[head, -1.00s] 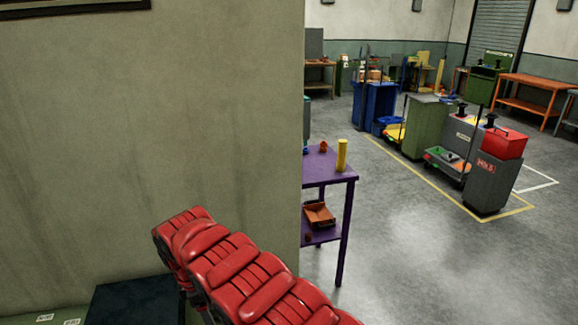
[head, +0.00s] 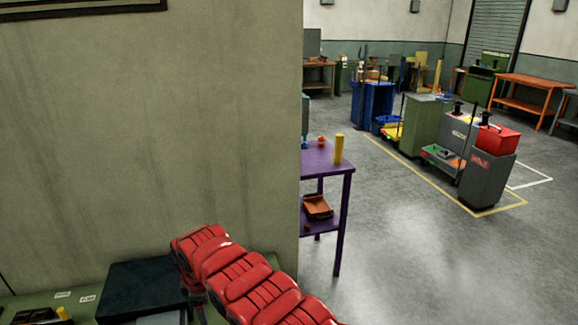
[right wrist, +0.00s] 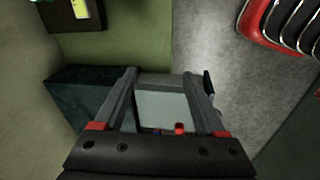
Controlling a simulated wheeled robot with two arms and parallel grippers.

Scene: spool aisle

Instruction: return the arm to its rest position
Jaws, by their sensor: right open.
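My red right arm rises from the bottom edge of the head view in front of a plain wall, its bend pointing left. A dark part hangs below that bend, and the gripper itself is not clearly seen there. In the right wrist view my right gripper (right wrist: 160,76) is open, its two grey fingers spread apart. Nothing is gripped between them; a grey, tray-like thing (right wrist: 160,106) with a small red item (right wrist: 179,128) shows beyond, in the gap. My left gripper is in neither view.
A dark box (head: 145,284) stands on a green surface (head: 35,302) at lower left; it also shows in the right wrist view (right wrist: 85,92). A purple table (head: 325,160) with a yellow cylinder (head: 338,149) stands past the wall's edge. Grey floor is open at right.

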